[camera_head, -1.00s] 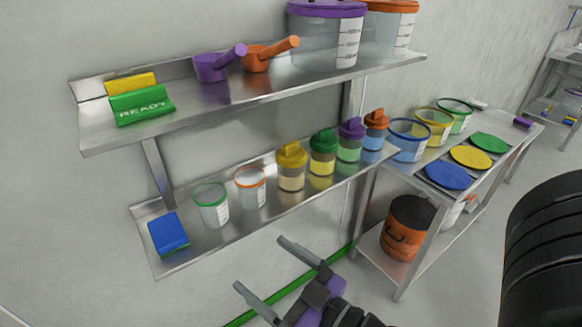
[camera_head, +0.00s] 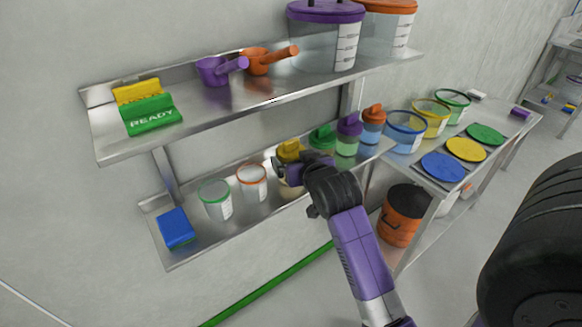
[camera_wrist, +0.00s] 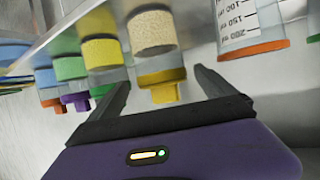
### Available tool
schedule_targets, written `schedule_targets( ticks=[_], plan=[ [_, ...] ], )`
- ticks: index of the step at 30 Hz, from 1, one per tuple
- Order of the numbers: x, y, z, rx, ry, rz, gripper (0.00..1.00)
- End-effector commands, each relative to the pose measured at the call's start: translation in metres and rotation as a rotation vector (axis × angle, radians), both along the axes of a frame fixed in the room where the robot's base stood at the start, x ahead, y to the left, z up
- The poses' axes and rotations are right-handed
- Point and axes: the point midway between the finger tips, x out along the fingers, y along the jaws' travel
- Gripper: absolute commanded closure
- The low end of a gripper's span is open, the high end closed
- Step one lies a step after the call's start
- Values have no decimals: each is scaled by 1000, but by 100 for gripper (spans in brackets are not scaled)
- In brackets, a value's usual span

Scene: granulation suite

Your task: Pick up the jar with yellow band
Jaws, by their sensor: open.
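The jar with the yellow band (camera_head: 289,150) stands on the lower wall shelf and has a yellow lid. My gripper (camera_head: 284,168) is at this jar in the head view, and my arm hides most of its body. In the wrist view, which looks upside down, the jar (camera_wrist: 152,32) shows pale granules and its yellow lid points down. My open gripper (camera_wrist: 161,82) has one finger on each side of the lid area. I cannot tell whether either finger touches it.
Close beside it stands a green-lidded jar (camera_head: 322,139), then a purple-lidded jar (camera_head: 348,134) and an orange-lidded jar (camera_head: 372,124). An orange-rimmed beaker (camera_head: 252,183) stands on the other side. The upper shelf (camera_head: 210,118) overhangs the lower one.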

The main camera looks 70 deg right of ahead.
Motion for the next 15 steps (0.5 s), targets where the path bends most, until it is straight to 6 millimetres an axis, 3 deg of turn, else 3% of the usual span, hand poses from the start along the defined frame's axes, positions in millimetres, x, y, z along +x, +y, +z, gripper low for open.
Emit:
schedule_targets(
  ticks=[15],
  plan=[
    [33, -37, -24, 4, 1, -1, 5]
  ],
)
